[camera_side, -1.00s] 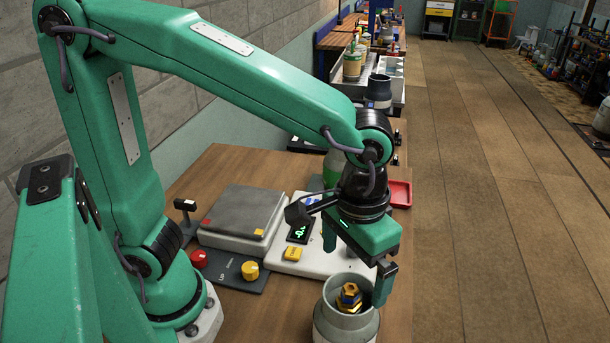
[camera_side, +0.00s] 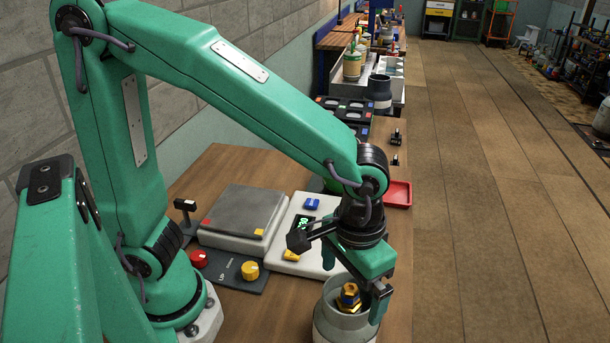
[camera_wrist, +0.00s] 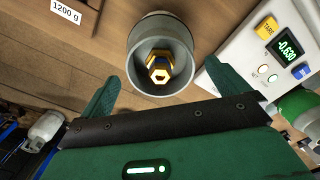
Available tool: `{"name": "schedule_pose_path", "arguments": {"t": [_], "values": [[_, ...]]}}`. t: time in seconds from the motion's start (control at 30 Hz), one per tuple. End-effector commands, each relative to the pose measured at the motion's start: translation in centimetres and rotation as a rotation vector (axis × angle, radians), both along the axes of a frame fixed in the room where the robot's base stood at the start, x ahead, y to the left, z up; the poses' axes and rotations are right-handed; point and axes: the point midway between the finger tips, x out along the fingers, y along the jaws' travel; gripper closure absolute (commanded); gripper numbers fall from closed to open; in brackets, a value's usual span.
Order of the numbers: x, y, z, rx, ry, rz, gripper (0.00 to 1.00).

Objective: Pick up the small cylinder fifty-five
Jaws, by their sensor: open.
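A grey cylinder (camera_side: 345,324) with a raised open collar stands at the bottom of the side view, with a brass valve (camera_side: 350,296) inside the collar. I cannot read the number fifty-five on it. The same grey cylinder (camera_wrist: 143,82) and its brass valve (camera_wrist: 160,67) show from above in the wrist view. My gripper (camera_side: 353,279) is just above the cylinder, open and empty. One finger hangs beside the collar on the right in the side view. In the wrist view the fingers of my gripper (camera_wrist: 163,75) lie on either side of the collar, apart from it.
White scales (camera_wrist: 250,60) with a display reading -0.630 stand close beside the cylinder. A grey-plated scale (camera_side: 243,212) and a dark panel with red and yellow knobs (camera_side: 225,272) are farther left. A red tray (camera_side: 397,194) lies behind. A green cylinder (camera_wrist: 298,107) shows in the wrist view.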

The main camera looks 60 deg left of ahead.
Motion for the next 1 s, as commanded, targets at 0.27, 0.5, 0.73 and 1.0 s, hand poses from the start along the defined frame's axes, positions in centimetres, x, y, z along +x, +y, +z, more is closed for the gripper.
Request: {"name": "schedule_pose_path", "arguments": {"t": [0.27,0.5,0.73,1.0], "values": [[0.0,0.1,-3.0,0.002,0.002,0.0,0.0],[0.1,0.1,-3.5,0.0,0.0,0.0,0.0],[0.1,0.1,-3.5,0.0,0.0,0.0,0.0],[0.1,0.0,-3.5,0.0,0.0,0.0,0.28]]}}
